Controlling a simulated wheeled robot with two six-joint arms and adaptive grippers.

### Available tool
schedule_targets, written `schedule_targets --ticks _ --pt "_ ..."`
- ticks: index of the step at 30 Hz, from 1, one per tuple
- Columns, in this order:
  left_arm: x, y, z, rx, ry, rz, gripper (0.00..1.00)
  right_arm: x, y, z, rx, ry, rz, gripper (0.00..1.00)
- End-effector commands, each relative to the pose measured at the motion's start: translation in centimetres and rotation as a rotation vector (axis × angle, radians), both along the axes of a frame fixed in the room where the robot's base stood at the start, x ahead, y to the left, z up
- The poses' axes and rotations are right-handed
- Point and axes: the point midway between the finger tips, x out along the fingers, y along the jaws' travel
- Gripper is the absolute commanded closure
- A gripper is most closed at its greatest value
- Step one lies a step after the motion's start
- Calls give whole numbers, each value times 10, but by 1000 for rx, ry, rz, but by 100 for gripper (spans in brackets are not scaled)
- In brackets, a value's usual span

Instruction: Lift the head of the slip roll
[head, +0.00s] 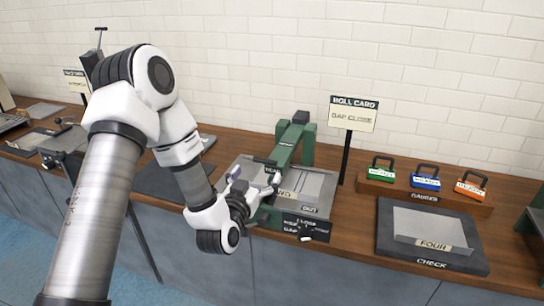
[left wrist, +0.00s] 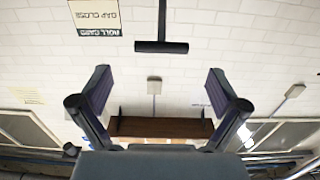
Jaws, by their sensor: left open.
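The slip roll, a green-framed machine (head: 287,146) with a grey flat bed (head: 312,188), stands on the wooden bench at the middle of the head view. Its green upper arm slopes toward me, with a small dark label near its front end. My left gripper (head: 268,186) is open at the front left of the machine and hides part of it. In the left wrist view both fingers of the gripper (left wrist: 158,100) are spread with nothing between them. A black T-shaped bar (left wrist: 162,47) shows beyond them; I cannot tell whether they touch anything. My right gripper is not in view.
A roll card sign (head: 354,114) on a black post stands right of the machine. Green, blue (head: 425,178) and orange gauges sit in a wooden rack (head: 420,196). A dark check plate (head: 432,257) lies in front. Other machines stand at the far left. White brick wall is behind.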

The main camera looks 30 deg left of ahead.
Motion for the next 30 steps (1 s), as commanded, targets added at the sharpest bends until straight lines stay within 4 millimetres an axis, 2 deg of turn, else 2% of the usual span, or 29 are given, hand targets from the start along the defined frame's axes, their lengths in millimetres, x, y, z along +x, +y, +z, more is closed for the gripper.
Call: schedule_targets --ticks 9,13,19,20,24,27,30 --pt "56 13 1 3 2 0 2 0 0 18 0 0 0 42" --pt "66 15 -1 1 3 -1 2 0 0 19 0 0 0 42" --pt "67 16 -2 1 3 -1 2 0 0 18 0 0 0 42" --pt "67 16 -2 1 3 -1 9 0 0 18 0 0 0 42" --pt "66 16 -2 1 3 -1 59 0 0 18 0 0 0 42" --pt "66 16 -2 1 3 0 91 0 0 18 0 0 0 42" --pt "66 16 -1 0 3 0 91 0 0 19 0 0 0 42"
